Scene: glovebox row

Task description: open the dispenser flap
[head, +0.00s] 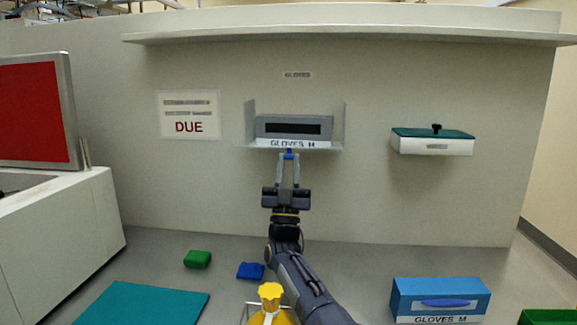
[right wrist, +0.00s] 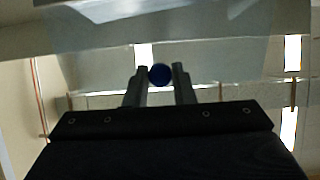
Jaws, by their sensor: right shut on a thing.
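The dispenser (head: 265,125) is a grey box with a dark slot, held in a pale bracket on the wall. A white strip reading GLOVES M (head: 292,144) runs along its lower front. A small blue knob (head: 289,153) shows just under the strip. My right gripper (head: 289,162) reaches up from below and its fingers are closed on the knob. In the right wrist view the knob (right wrist: 160,74) is a dark blue disc between the two fingertips. I cannot tell whether the flap has moved from its closed position. My left gripper is out of view.
A white box with a teal lid (head: 433,133) is on the wall at right. A blue glove box (head: 440,298), a green block (head: 197,259), a blue block (head: 251,271), a teal mat (head: 145,303) and a yellow-topped item (head: 270,293) are below. A shelf (head: 350,31) runs above.

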